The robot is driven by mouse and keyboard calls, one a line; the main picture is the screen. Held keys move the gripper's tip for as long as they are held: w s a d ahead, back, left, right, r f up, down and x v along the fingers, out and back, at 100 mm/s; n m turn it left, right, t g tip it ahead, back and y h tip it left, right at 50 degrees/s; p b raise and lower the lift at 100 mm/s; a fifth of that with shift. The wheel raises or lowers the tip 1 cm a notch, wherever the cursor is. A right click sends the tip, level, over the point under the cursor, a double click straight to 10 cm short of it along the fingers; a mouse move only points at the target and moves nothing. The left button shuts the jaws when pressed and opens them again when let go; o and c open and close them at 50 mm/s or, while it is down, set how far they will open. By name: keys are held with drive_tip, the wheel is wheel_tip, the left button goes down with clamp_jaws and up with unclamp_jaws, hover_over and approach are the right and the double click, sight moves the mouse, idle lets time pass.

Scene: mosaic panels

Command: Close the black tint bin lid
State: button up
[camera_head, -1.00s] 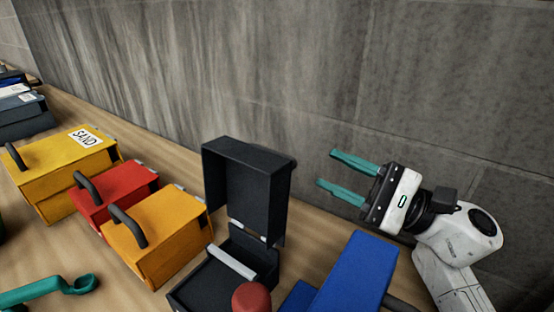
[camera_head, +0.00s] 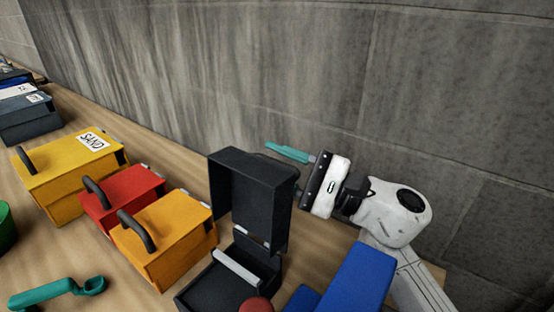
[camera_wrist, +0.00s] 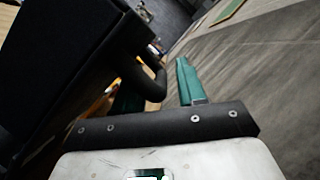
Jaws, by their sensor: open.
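The black tint bin (camera_head: 225,285) stands open on the bench, with a white strip along its inside edge. Its black lid (camera_head: 250,195) stands raised and upright at the back. My gripper (camera_head: 282,168) is just right of and behind the lid, pointing left. One teal finger shows past the lid's top edge; the other is mostly hidden. In the wrist view the dark lid (camera_wrist: 55,60) fills the upper left. A dark curved handle (camera_wrist: 152,78) shows between my open teal fingers. I cannot tell whether a finger touches it.
An orange bin (camera_head: 170,238), a red bin (camera_head: 122,195) and a yellow SAND bin (camera_head: 70,175) stand to the left. A blue bin (camera_head: 355,280) is close on the right. A teal scoop (camera_head: 60,291) lies at the front left. The grey wall (camera_head: 300,70) rises behind.

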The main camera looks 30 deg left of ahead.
drive_tip(key=shift+c, duration=0.2)
clamp_jaws()
idle(0.5)
